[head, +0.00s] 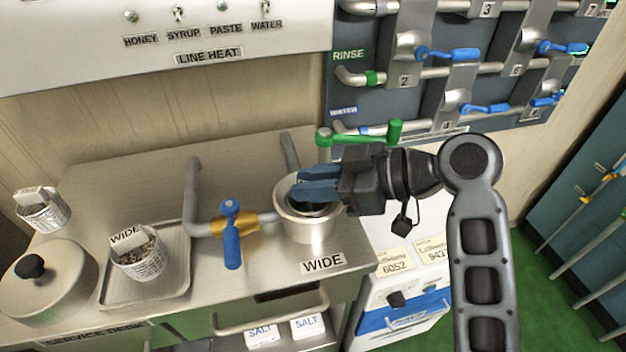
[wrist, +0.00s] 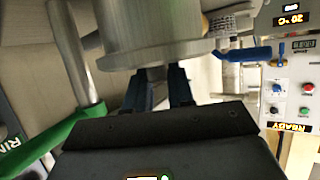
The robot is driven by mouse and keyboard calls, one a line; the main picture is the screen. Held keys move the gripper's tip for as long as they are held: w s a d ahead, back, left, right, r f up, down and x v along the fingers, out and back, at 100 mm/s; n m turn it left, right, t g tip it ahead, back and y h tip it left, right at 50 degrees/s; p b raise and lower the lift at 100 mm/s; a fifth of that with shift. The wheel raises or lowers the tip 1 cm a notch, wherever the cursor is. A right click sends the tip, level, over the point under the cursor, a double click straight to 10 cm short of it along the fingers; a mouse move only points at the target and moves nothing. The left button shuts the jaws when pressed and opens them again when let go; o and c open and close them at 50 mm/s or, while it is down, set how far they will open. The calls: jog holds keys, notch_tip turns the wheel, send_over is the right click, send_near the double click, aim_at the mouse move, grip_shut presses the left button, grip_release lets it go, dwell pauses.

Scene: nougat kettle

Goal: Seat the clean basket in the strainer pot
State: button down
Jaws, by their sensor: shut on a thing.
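The strainer pot (head: 307,229) is a round, open steel pot on the desk, behind the WIDE label, and its inside looks dark. My gripper (head: 309,188) reaches in from the right, its blue fingers over the pot's mouth. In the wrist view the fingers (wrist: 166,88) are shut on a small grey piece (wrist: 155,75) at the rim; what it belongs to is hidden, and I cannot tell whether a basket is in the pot. A perforated basket (head: 140,264) with a WIDE tag and dark contents stands on a tray. Another tagged basket (head: 43,211) stands at the far left.
The steel tray (head: 174,284) lies left of the pot. A blue-handled valve (head: 231,235) on a pipe is close to the pot's left, and a green-handled rinse pipe (head: 360,136) is behind my gripper.

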jog(key=shift+c, duration=2.1)
grip_release()
jog(key=shift+r, duration=0.1)
jog(key=shift+r+p, duration=2.85)
jog(key=shift+r, duration=1.15)
jog(key=shift+f, duration=0.1)
